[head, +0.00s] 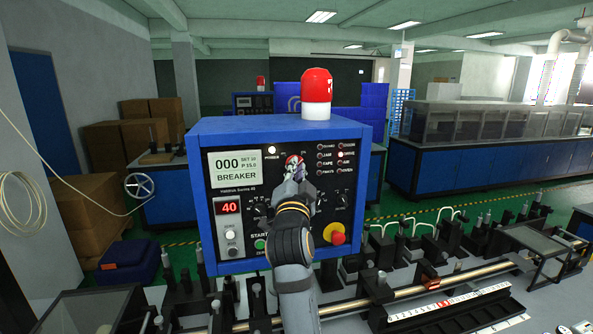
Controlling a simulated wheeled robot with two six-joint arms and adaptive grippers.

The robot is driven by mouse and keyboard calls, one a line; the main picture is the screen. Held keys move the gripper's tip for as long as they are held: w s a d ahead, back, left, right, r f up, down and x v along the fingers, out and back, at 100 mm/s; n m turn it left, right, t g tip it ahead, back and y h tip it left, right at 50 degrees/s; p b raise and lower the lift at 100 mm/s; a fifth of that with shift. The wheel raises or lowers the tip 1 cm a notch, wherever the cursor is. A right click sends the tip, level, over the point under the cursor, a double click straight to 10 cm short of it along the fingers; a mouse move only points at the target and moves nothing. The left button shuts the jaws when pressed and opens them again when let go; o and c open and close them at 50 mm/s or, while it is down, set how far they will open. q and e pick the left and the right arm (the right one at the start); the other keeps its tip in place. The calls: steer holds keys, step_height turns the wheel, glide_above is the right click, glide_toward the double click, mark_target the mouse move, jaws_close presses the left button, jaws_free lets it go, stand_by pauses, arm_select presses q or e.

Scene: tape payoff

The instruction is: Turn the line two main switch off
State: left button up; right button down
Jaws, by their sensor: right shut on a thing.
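A blue control box (200,195) with a black front panel stands right in front of me. On its upper middle, a small red and white switch knob (294,159) shows just above my right gripper (293,172). My right gripper is at the panel, shut on this knob, and its fingers and arm hide most of the knob and the panel below it. The knob's exact angle and any label around it cannot be read. The grey display (236,164) reads 000 and BREAKER. My left gripper is not in view.
A red beacon (316,86) tops the box. A red 40 readout (229,208), a green START button (260,244) and a red mushroom button (336,236) sit on the panel. A brass-coloured rod (450,281) and machine parts lie below. Another panel (252,103) stands behind.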

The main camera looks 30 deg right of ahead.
steer(key=shift+d+r+n+t+y+p, duration=0.1)
steer(key=shift+n+t+y+p, duration=0.4)
steer(key=shift+n+y+p, duration=2.35)
steer(key=shift+d+f+n+t+y+b, duration=0.1)
steer(key=shift+n+t+y+b, duration=0.65)
steer(key=shift+n, duration=4.8)
steer(key=shift+d+r+n+t+y+p, duration=0.2)
steer(key=shift+n+y+p, duration=0.85)
steer(key=shift+n+y, duration=2.2)
steer(key=shift+a+f+n+h, duration=0.15)
steer(key=shift+n+h, duration=0.8)
steer(key=shift+n, duration=0.1)
steer(key=c, duration=1.4)
jaws_free()
steer(key=shift+f, duration=0.1)
